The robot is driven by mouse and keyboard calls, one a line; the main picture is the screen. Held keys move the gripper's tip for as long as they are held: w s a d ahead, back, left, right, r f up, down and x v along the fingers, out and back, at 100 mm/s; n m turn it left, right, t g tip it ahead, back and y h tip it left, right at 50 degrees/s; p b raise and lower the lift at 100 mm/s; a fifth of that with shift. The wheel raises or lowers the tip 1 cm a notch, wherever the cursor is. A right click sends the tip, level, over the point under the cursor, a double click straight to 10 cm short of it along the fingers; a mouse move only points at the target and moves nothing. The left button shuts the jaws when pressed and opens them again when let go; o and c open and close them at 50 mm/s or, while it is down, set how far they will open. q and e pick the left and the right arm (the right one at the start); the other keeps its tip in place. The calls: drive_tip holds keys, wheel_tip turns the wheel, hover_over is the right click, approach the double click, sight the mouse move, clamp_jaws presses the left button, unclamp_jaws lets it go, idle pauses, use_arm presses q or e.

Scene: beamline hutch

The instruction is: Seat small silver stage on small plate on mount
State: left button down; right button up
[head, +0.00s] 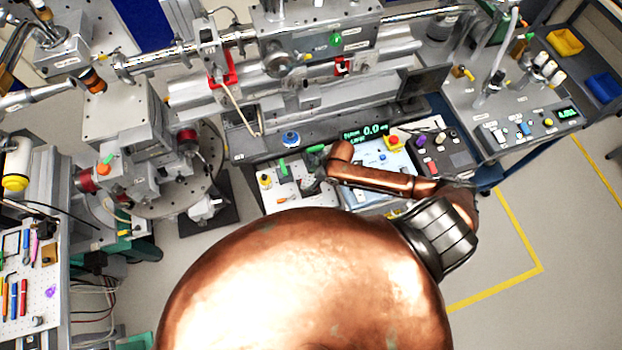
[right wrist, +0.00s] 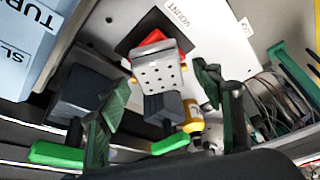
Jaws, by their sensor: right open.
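My right gripper (head: 316,172) is over the pale bench panel in the head view, partly hidden by my copper arm. In the right wrist view its dark green fingers (right wrist: 162,80) stand apart. A small silver-white block with a grid of holes (right wrist: 158,74) shows between and beyond them, with a dark post below and red behind. I cannot tell whether it is the small stage or the plate on its mount, nor whether the fingers touch it. The stage and plate cannot be told apart in the head view. My left gripper is not in view.
Green bars (right wrist: 57,153) lie close to the fingers in the wrist view. A blue-white panel (head: 382,160) with a display and red button is right of the gripper. Rail equipment (head: 300,88) stands behind. A round-based stage assembly (head: 150,150) stands left. Open floor (head: 540,215) is at right.

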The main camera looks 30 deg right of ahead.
drive_tip(key=v, duration=1.1)
drive_tip(key=shift+r, duration=0.2)
